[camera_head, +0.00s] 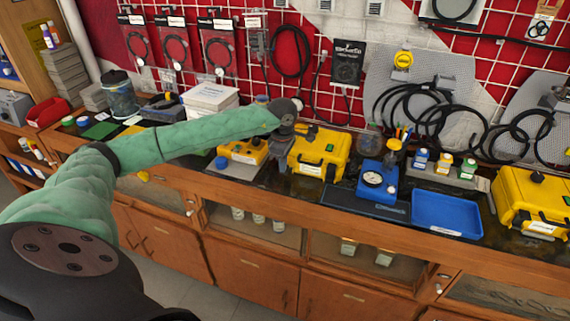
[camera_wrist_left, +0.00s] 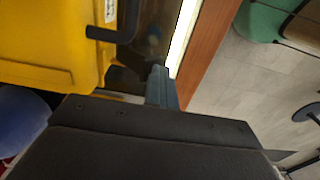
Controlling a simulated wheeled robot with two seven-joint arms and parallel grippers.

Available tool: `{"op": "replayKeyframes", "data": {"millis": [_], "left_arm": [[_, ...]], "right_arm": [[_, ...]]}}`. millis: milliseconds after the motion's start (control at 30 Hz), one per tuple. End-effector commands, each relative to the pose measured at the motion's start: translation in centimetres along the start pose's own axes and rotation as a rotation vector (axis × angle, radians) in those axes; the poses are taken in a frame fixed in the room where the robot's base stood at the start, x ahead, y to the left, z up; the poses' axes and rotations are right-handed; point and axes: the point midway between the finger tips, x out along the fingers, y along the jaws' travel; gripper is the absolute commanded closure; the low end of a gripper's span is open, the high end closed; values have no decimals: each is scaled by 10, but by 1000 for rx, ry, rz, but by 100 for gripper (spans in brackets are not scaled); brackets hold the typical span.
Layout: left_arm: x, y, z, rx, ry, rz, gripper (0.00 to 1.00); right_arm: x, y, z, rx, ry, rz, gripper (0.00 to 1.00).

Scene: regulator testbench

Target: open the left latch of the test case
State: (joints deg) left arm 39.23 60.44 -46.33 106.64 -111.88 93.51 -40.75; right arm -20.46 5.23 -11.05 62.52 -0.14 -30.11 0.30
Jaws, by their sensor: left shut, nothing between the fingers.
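The yellow test case (camera_head: 320,148) stands shut on the bench in the middle of the head view. Its yellow side fills the upper left of the left wrist view (camera_wrist_left: 45,45), with a black bar-like part (camera_wrist_left: 115,30) sticking out from it. I cannot tell for sure whether this part is the latch or a handle. My left gripper (camera_head: 282,160) is beside the case's left side in the head view. Its fingers (camera_wrist_left: 160,75) are shut and empty in the left wrist view, just apart from the black part. My right gripper is in neither view.
A yellow device (camera_head: 243,151) stands left of the case. A blue gauge unit (camera_head: 376,184) and an empty blue tray (camera_head: 446,214) are to the right, then another yellow case (camera_head: 533,200). The wooden bench edge (camera_wrist_left: 205,45) runs close by the left gripper.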

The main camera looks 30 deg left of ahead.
Motion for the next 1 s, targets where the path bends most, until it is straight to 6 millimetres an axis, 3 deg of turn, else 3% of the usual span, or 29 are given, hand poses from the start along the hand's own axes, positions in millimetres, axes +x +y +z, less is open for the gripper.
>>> {"op": "replayKeyframes", "data": {"millis": [33, 733, 1000], "left_arm": [[9, 5, -7, -15, 9, 6, 100], [-11, -10, -4, -11, 5, 5, 100], [-29, -10, -3, -10, 3, 7, 100]], "right_arm": [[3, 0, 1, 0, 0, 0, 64], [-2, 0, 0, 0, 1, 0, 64], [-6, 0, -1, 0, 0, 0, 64]]}}
